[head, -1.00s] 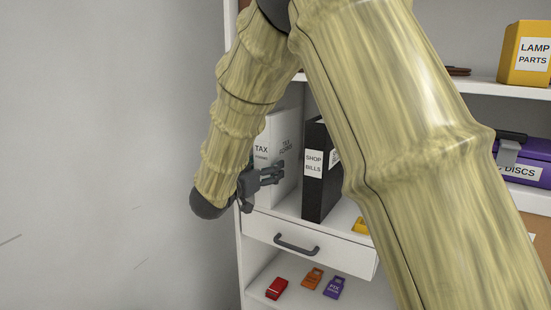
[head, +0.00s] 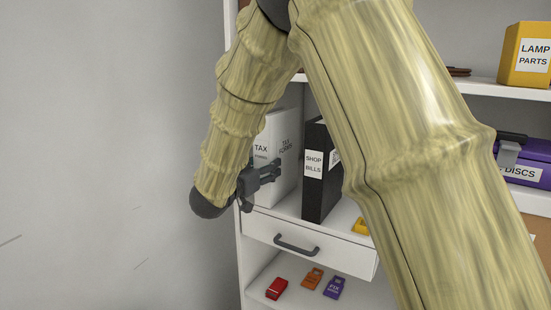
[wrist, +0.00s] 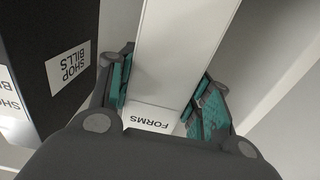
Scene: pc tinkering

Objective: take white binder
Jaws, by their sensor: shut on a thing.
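The white binder (head: 285,150) stands upright on the shelf at the left end, with "TAX" lettering on its spine. It also shows in the wrist view (wrist: 180,50), running between my fingers, with a "FORMS" label near its lower end. My gripper (head: 268,176) is at the binder's front, shut on it; in the wrist view the teal finger pads (wrist: 165,100) lie on both sides of the binder. Part of the binder is hidden behind my arm in the head view.
A black binder (head: 321,185) labelled "SHOP BILLS" stands just right of the white one. The shelf's side wall is close on the left. Below is a drawer (head: 330,252) with a dark handle. A purple case (head: 530,162) and yellow box (head: 524,55) are at right.

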